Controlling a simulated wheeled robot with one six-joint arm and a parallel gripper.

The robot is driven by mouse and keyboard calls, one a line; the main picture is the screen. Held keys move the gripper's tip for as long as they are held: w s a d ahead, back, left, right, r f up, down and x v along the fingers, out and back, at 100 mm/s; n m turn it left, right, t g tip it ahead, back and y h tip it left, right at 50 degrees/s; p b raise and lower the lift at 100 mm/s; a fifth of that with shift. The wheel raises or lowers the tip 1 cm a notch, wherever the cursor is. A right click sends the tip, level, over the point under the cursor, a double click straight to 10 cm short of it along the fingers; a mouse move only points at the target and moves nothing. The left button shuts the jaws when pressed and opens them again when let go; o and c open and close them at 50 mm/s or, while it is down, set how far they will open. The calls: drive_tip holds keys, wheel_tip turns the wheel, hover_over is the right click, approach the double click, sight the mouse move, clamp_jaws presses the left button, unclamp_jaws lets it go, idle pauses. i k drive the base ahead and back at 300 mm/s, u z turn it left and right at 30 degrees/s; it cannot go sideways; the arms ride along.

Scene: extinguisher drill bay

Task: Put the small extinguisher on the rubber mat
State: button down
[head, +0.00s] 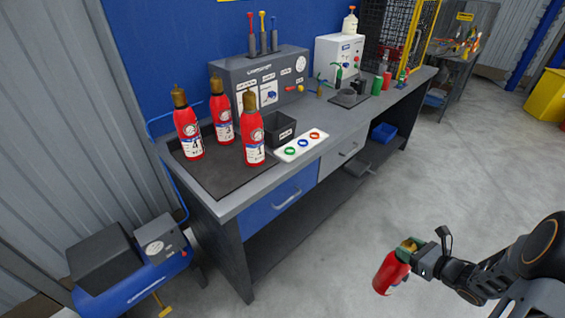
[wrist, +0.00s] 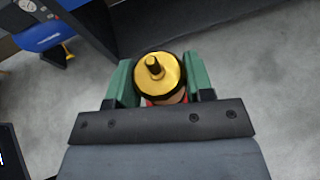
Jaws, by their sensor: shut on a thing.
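My gripper (head: 413,248) is shut on a small red extinguisher (head: 390,274) with a white label, held tilted in the air over the floor, right of and in front of the bench. In the wrist view, the extinguisher's gold top (wrist: 161,76) sits between the green fingers of my gripper (wrist: 160,80); most of its body is hidden below. The dark rubber mat (head: 222,180) lies on the near left end of the bench. Three red extinguishers with brass tops stand upright on it: one at the left (head: 187,128), one behind (head: 221,112), one at the right (head: 253,132).
The grey workbench (head: 330,135) also holds a black bin (head: 279,130), a white card with coloured rings (head: 303,146) and a grey panel box (head: 270,82). A blue compressor (head: 140,275) stands at the lower left. The floor between bench and gripper is clear.

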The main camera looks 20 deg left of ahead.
sight(224, 157)
drive_tip(key=k, duration=0.65)
drive_tip(key=u, duration=1.8)
drive_tip(key=i, duration=0.2)
drive_tip(key=u, duration=0.1)
